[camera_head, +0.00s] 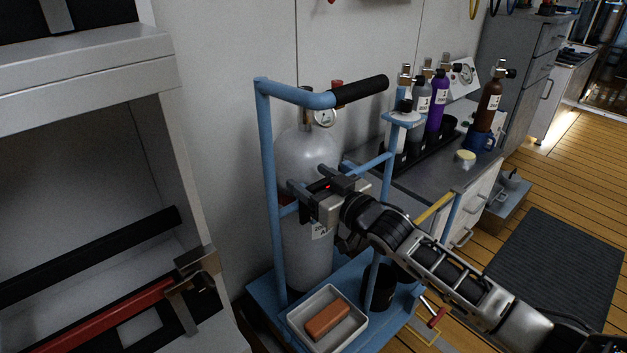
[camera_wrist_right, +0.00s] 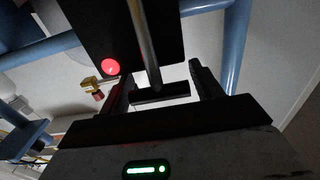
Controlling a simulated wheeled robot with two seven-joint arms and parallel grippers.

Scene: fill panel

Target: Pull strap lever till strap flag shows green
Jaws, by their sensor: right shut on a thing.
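A grey gas cylinder (camera_head: 305,240) stands upright in a blue trolley frame (camera_head: 268,160), with a dark strap unit across its front. The strap flag is a round red spot (camera_wrist_right: 111,67) on a black plate (camera_wrist_right: 165,40) in the right wrist view; a small red spot (camera_head: 327,186) also shows in the head view. The strap lever (camera_wrist_right: 160,95) is a dark T-shaped bar on a metal rod. My right gripper (camera_head: 322,190) is shut on the lever; its fingers (camera_wrist_right: 162,90) sit at both ends of the crossbar. The gripper partly hides the strap unit in the head view. My left gripper is not in view.
A white tray (camera_head: 293,318) with an orange-brown block (camera_head: 327,318) and a black cup (camera_head: 380,290) sit on the trolley base. A gauge (camera_head: 326,117) tops the cylinder. A bench (camera_head: 425,180) with several small bottles is behind right. A cabinet (camera_head: 90,85) stands at left.

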